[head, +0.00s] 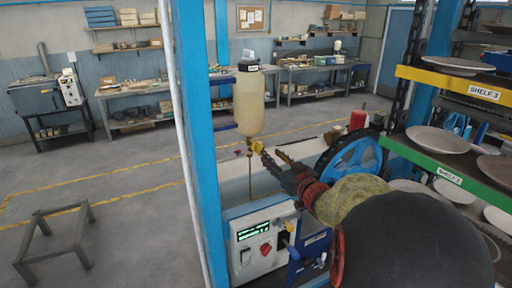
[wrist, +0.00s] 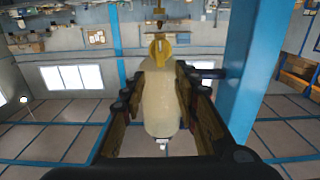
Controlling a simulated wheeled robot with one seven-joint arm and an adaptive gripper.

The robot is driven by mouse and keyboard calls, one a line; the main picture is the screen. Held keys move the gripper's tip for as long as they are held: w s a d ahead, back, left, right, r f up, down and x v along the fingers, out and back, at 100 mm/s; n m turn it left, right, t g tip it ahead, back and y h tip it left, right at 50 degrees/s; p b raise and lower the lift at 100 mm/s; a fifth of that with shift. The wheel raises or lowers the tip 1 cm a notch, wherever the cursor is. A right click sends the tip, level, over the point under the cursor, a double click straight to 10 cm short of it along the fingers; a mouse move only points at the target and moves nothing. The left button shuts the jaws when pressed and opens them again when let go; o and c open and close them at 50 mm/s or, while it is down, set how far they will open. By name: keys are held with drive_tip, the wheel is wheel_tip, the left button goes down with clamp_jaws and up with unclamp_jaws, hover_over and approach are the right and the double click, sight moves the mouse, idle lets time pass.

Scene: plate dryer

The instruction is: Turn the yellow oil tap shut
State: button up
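The yellow oil tap (head: 228,143) sits under a cream oil bottle (head: 249,103) beside the blue post, with a thin brown pipe running down below it. In the wrist view the tap (wrist: 160,48) shows just beyond my fingertips, between them in the picture, with the bottle (wrist: 160,100) behind. My gripper (head: 262,151) is to the right of the tap in the head view, pointing at it. It also shows in the wrist view (wrist: 161,68), with its two brown fingers apart and nothing held. I cannot tell whether a finger touches the tap.
The blue post (head: 203,100) stands close left of the bottle. A blue wheel (head: 353,163) is behind my arm. A control box (head: 262,240) with a green display is below. Shelves with plates (head: 437,139) stand at the right. A low stool (head: 55,238) is on open floor at left.

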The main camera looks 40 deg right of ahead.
sight(261, 145)
drive_tip(key=shift+x, duration=3.95)
drive_tip(key=shift+a+r, duration=0.1)
drive_tip(key=shift+c, duration=1.4)
clamp_jaws()
